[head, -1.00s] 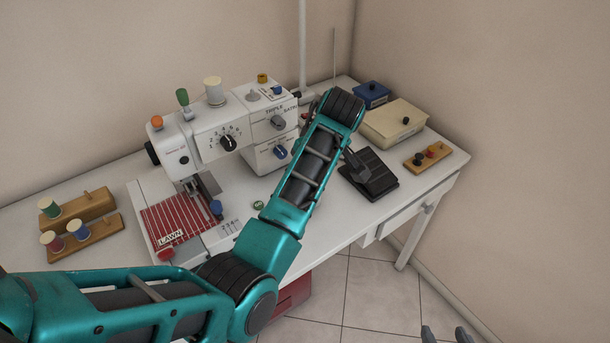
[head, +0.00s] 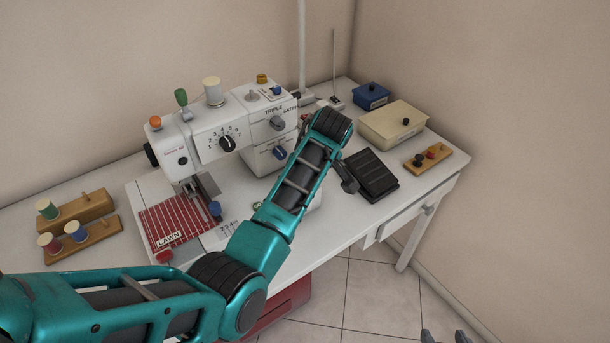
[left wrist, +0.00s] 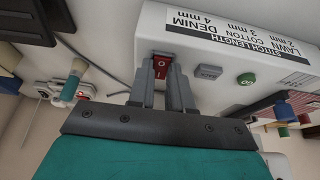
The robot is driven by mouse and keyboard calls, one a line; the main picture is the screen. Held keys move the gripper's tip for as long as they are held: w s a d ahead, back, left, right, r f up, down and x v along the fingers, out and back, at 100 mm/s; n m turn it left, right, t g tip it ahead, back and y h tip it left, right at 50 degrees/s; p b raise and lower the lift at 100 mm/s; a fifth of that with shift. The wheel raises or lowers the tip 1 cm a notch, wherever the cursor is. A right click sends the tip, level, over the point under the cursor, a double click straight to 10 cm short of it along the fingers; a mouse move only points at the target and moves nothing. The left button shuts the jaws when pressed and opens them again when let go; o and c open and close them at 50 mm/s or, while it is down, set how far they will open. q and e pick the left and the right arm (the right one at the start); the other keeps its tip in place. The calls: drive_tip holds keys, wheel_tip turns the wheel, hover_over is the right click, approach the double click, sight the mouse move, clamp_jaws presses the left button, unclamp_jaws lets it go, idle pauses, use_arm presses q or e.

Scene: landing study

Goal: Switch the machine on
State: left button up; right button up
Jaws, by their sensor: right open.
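A white sewing machine (head: 205,135) stands on the table, with dials, knobs and a red striped cloth (head: 175,220) at its front. In the left wrist view, a red rocker switch (left wrist: 161,68) marked O and I sits in its white housing (left wrist: 215,45). My left gripper (left wrist: 166,88) has its two fingers close together, with the tips right at the switch; I cannot tell whether they touch it. In the head view my teal left arm hides that side of the machine and the left gripper. My right gripper (head: 444,336) is open and empty at the bottom edge.
A black foot pedal (head: 373,175), a cream box (head: 393,123), a blue box (head: 371,95) and a wooden spool holder (head: 428,158) are on the table's right part. More spool holders (head: 80,240) lie at the left. A green button (left wrist: 246,79) is near the switch.

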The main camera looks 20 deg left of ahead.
use_arm(q)
clamp_jaws()
drive_tip(key=shift+w+a+r+g+h+p, duration=0.15)
drive_tip(key=shift+r+g+h+p, duration=0.15)
drive_tip(key=shift+p, duration=0.4)
drive_tip(key=shift+w+a+f+g+h, duration=0.1)
drive_tip(key=shift+a+g+h, duration=0.05)
drive_tip(key=shift+g+h, duration=0.2)
drive_tip(key=shift+w+a+f+g+h, duration=0.1)
drive_tip(key=shift+g+h, duration=0.15)
drive_tip(key=shift+h, duration=0.2)
drive_tip(key=shift+w+a+g+h, duration=0.1)
drive_tip(key=shift+a+g+h, duration=0.05)
drive_tip(key=shift+g+h, duration=0.55)
drive_tip(key=o, duration=0.6)
unclamp_jaws()
